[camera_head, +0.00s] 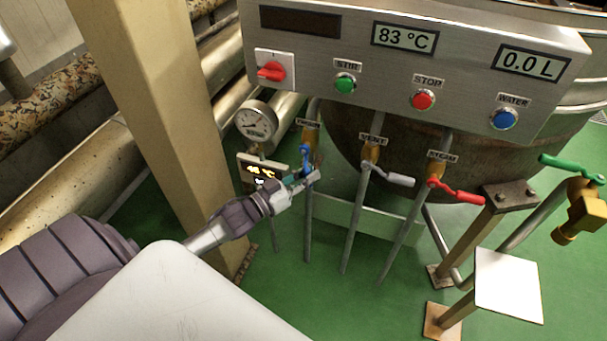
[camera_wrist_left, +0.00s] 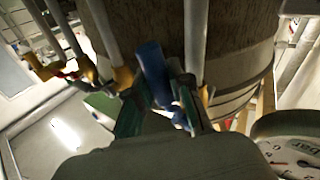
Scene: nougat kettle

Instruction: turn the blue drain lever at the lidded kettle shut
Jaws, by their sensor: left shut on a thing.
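The blue drain lever (camera_head: 305,156) is on the leftmost of three pipe valves under the control panel, at a brass valve body (camera_head: 310,134). It hangs roughly downward along its pipe. My left gripper (camera_head: 301,180) reaches in from the lower left and is shut on the lever's lower part. In the left wrist view the blue lever (camera_wrist_left: 153,72) runs down between the two green-padded fingers (camera_wrist_left: 160,108). The fingers partly hide its lower end. The kettle (camera_head: 350,140) stands behind the pipes; its lid is out of view. My right gripper is not in view.
A grey lever (camera_head: 400,180) and a red lever (camera_head: 460,194) are on the pipes to the right. A beige column (camera_head: 165,90) stands left.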

